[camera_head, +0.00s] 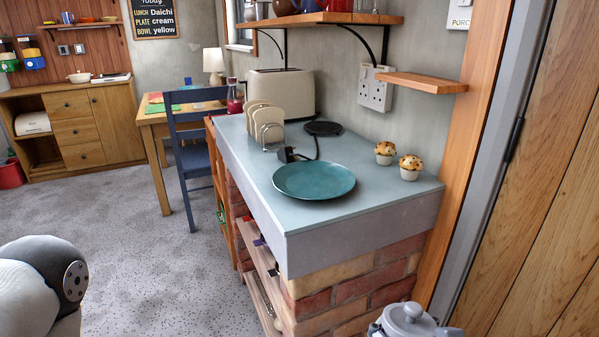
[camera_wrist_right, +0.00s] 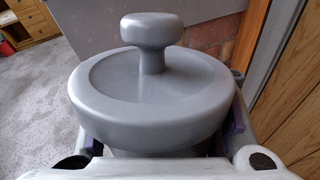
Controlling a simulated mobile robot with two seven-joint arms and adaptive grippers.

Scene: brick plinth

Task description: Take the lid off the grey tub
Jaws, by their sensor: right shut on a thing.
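The grey tub's lid is a smooth round disc with a raised rim and a mushroom-shaped knob. The lid (camera_wrist_right: 110,107) fills the middle of the right wrist view, and it also shows at the bottom edge of the head view (camera_head: 391,327). It sits on the grey tub (camera_wrist_right: 150,153), most of which is hidden under it. My right gripper (camera_wrist_right: 163,138) is shut on the tub, its purple-padded fingers at either side below the lid's rim. The knob (camera_wrist_right: 151,30) is free, with nothing touching it. My left gripper is out of view; only part of my left arm shows.
A brick plinth with a grey top (camera_head: 370,206) stands just beyond the tub. A teal plate (camera_head: 314,180), toast rack (camera_head: 271,134), toaster (camera_head: 281,95) and two muffins (camera_head: 410,168) are on it. A door frame rises at right. Open floor (camera_head: 150,265) lies left.

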